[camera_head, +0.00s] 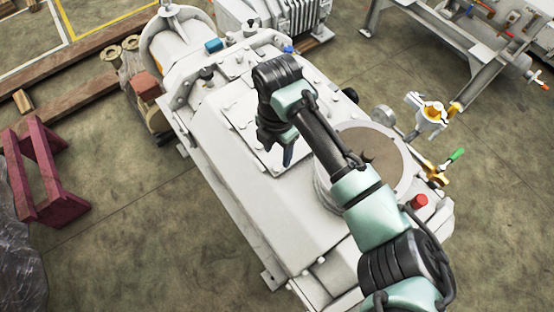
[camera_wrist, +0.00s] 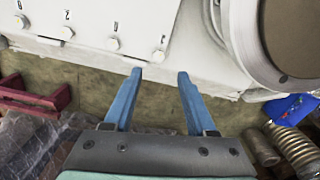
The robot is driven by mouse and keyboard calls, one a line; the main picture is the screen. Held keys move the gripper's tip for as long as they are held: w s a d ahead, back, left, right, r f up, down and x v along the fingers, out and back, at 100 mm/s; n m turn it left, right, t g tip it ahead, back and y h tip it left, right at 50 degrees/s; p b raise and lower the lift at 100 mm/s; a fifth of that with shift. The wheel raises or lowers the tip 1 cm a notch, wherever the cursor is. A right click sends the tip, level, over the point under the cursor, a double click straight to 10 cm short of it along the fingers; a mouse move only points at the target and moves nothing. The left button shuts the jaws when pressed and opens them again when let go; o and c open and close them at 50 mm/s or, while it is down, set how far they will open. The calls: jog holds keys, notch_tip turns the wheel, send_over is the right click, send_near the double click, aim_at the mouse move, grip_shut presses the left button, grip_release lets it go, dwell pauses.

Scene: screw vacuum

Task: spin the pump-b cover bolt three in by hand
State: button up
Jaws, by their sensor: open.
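The pump cover (camera_head: 290,140) is a pale plate on top of the large white pump body (camera_head: 225,165). In the wrist view a row of several silver hex-headed bolts runs along the cover edge, from the left to a bolt (camera_wrist: 158,56) just beyond my fingertips. Another bolt (camera_wrist: 113,44) sits left of it. Small marks stand beside the bolts, but I cannot surely read which is three. My gripper (camera_wrist: 160,74) is open, with two blue fingers apart and nothing between them. In the head view my gripper (camera_head: 277,150) points down over the cover, hiding part of it.
A large round flange (camera_head: 372,155) stands right of my gripper, beside my arm. A red frame (camera_head: 42,175) and dark plastic sheeting (camera_head: 20,265) lie at the left. The floor (camera_head: 125,245) left of the pump is clear.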

aim_at(277, 168)
notch_tip(277, 168, down, 7)
jog(key=shift+w, duration=0.1)
dwell(0.3)
grip_shut()
